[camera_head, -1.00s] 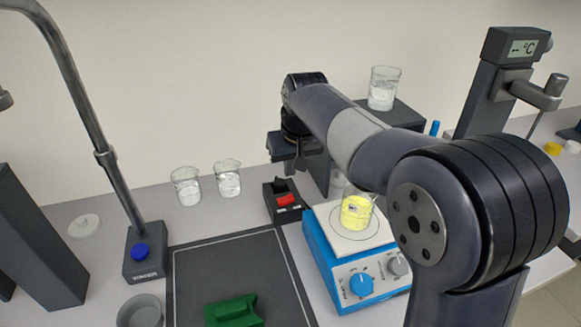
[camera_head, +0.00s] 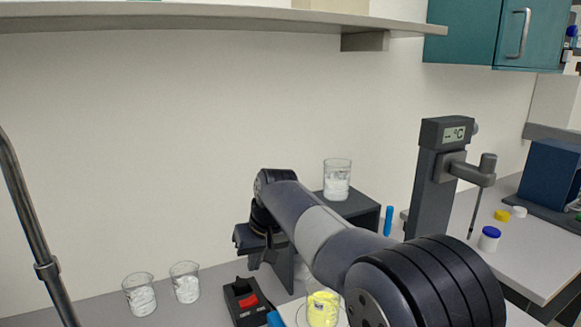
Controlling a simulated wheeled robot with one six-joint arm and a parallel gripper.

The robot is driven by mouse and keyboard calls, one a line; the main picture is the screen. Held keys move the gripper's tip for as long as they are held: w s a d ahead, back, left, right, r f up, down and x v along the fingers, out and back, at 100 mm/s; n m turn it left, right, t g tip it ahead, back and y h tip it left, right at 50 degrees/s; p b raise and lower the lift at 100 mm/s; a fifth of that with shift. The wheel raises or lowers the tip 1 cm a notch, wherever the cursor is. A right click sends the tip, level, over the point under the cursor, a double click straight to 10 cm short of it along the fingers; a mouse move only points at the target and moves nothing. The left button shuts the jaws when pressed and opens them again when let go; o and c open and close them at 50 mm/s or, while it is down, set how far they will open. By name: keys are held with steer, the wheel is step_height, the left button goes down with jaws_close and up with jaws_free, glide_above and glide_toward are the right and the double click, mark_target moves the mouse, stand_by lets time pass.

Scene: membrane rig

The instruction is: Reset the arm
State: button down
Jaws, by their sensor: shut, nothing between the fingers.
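My arm reaches from the lower right toward the back of the bench. My gripper (camera_head: 268,258) hangs at its far end, fingers down and shut with nothing held. It appears above and slightly right of a small black box with a red switch (camera_head: 246,299), clear of it in the picture. The dark raised stand (camera_head: 362,211) is just right of the gripper. My forearm hides part of the bench and of the stand.
A beaker with white contents (camera_head: 337,181) stands on the raised stand. Two similar beakers (camera_head: 140,295) (camera_head: 185,283) stand at left. A beaker of yellow liquid (camera_head: 322,308) is beside my forearm. A temperature probe stand (camera_head: 430,185) rises at right. A shelf (camera_head: 200,17) crosses the top.

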steer(key=shift+v, duration=1.45)
steer(key=shift+f, duration=0.1)
